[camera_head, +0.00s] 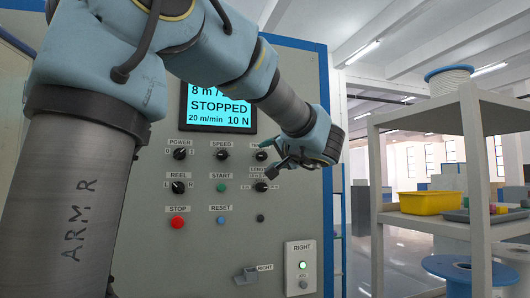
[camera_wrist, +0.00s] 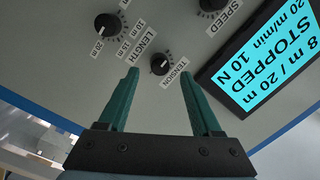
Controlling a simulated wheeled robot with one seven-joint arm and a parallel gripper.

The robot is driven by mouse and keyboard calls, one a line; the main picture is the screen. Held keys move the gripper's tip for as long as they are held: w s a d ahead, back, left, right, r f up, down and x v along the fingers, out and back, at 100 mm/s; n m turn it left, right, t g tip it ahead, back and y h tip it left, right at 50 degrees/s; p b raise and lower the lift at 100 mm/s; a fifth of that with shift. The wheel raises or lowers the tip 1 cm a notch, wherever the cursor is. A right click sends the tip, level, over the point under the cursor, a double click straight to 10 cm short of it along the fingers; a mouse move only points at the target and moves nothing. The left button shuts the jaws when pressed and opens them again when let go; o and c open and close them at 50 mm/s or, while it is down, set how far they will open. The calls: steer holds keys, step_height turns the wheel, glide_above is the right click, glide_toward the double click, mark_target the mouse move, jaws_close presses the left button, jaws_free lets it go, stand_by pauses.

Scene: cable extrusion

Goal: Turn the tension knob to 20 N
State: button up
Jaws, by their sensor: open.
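The tension knob (camera_wrist: 160,65) is a black dial with a white pointer mark, beside its TENSION label (camera_wrist: 177,78) in the wrist view. In the head view the knob (camera_head: 261,156) is partly covered by my gripper (camera_head: 269,154). In the wrist view my gripper (camera_wrist: 160,73) is open, its two green fingers on either side of the knob in the picture, with nothing held. I cannot tell whether the fingertips reach around it. The display (camera_head: 219,108) reads STOPPED, 20 m/min and 10 N; it also shows in the wrist view (camera_wrist: 255,65).
The length knob (camera_wrist: 107,24) and speed knob (camera_wrist: 212,4) are close by. The panel also has the power knob (camera_head: 180,154), reel knob (camera_head: 178,187), start button (camera_head: 221,188) and red stop button (camera_head: 177,222). A shelf with a yellow bin (camera_head: 430,203) stands at right.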

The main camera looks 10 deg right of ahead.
mark_target(263, 157)
steer(key=shift+p+x, duration=0.45)
steer(key=shift+x, duration=1.35)
jaws_close()
